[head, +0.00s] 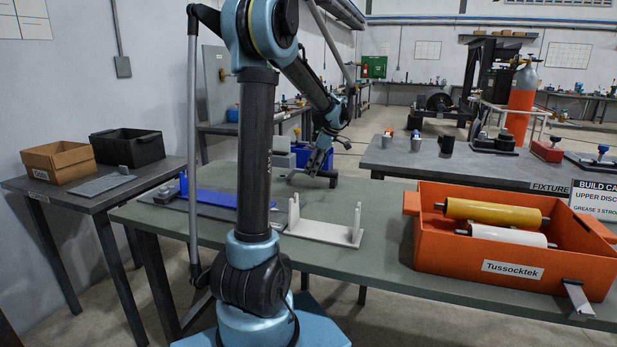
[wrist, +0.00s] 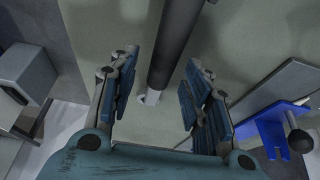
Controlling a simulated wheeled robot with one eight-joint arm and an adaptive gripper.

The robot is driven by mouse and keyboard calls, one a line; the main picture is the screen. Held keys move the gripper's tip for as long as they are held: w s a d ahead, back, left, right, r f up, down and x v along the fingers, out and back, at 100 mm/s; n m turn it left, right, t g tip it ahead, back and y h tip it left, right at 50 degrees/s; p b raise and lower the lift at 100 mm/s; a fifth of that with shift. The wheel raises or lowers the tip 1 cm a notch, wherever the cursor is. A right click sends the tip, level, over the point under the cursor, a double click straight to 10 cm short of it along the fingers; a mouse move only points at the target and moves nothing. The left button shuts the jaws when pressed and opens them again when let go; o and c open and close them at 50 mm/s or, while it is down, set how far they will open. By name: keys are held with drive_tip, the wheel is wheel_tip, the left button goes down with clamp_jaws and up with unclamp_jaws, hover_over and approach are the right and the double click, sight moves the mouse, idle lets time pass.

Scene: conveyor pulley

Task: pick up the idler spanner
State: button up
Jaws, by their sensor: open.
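My gripper (head: 317,163) is low over the far side of the grey-green table (head: 385,258) in the head view. In the wrist view my gripper (wrist: 163,75) is open, with one blue finger on each side. A thick dark bar with a small pale end (wrist: 168,50) runs between and beyond the fingers; it looks like the idler spanner. The fingers appear apart from it. In the head view a dark piece (head: 329,179) shows just under my gripper, mostly hidden by it. Its height off the table is unclear.
A white cradle (head: 325,231) stands in the table's middle. An orange bin (head: 470,263) holds a yellow roller (head: 492,213) and a white roller (head: 507,236) at right. A blue piece (head: 225,198) lies left. Table between cradle and bin is clear.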

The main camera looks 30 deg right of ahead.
drive_tip(key=shift+x, duration=1.2)
clamp_jaws()
wheel_tip(320, 180, up, 18)
drive_tip(key=c, duration=0.7)
unclamp_jaws()
clamp_jaws()
